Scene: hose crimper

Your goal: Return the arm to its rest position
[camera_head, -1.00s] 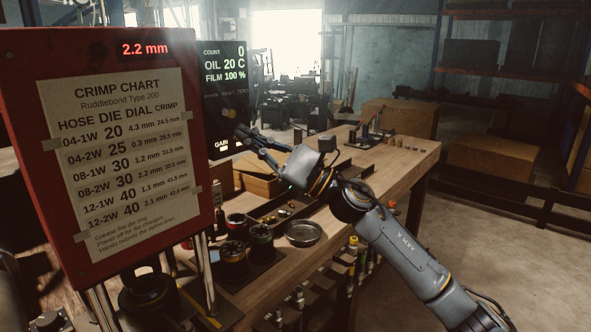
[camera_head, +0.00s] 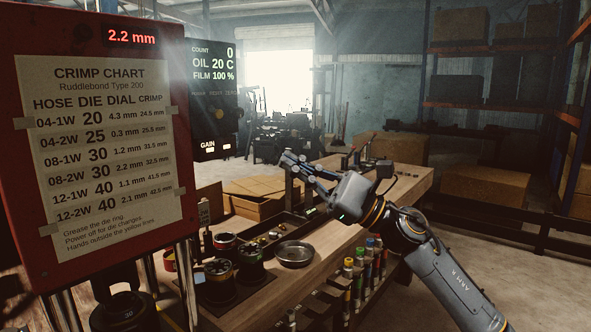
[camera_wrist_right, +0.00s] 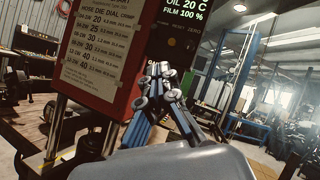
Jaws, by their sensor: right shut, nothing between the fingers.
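My right gripper (camera_head: 290,160) is raised above the workbench in the head view, pointing to the left with its fingers together. It is shut and holds nothing. In the right wrist view its fingertips (camera_wrist_right: 158,72) meet in front of the red crimper cabinet and the dark display. My right arm (camera_head: 440,270) comes in from the lower right. My left gripper is not in view.
The red crimper cabinet (camera_head: 18,165) with its crimp chart (camera_head: 105,150) fills the left. The dark display panel (camera_head: 208,115) stands behind it. Bare floor lies at right.

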